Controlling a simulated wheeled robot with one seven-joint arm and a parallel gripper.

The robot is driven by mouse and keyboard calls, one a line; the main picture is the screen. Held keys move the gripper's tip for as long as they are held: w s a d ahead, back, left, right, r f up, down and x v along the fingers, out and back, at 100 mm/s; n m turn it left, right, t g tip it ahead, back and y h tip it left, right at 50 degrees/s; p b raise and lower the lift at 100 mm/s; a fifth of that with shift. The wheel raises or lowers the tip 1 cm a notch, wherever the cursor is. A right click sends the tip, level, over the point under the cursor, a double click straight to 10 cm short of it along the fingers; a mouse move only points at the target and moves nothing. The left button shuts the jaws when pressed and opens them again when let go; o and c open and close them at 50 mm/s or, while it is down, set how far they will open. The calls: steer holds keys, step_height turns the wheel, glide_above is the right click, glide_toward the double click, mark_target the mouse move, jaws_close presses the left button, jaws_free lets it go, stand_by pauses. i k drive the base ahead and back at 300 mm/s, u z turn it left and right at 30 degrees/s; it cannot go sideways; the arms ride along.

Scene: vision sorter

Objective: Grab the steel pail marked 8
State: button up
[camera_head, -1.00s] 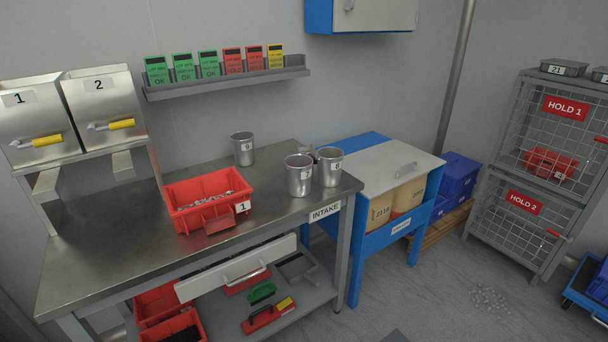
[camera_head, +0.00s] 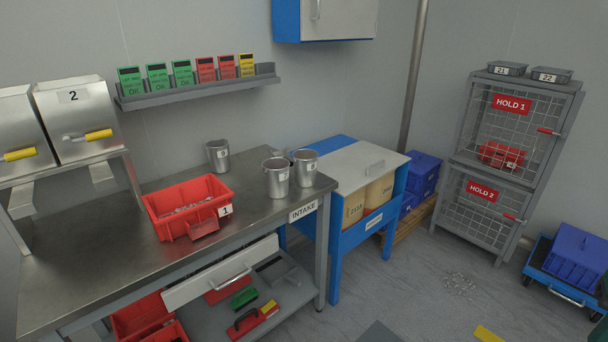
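Three small steel pails with white number labels stand upright on the steel workbench (camera_head: 105,230). One pail (camera_head: 217,155) is alone at the back, near the wall. A second pail (camera_head: 276,178) is nearer the front, towards the bench's right end. The third pail (camera_head: 305,168) stands close beside it, to the right and slightly farther back. The labels are too small to read surely, so I cannot tell which one is marked 8. My gripper is not in view.
A red bin (camera_head: 165,225) labelled 1 is on the bench left of the front pails. A drawer (camera_head: 222,273) sticks out below the bench. A blue cabinet (camera_head: 335,258) adjoins the bench's right end. The HOLD cages (camera_head: 490,152) and a blue cart (camera_head: 538,285) are right. Grey floor between is mostly open.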

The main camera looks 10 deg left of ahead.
mark_target(305, 161)
steer(key=u, duration=0.05)
steer(key=i, duration=1.65)
steer(key=z, duration=0.05)
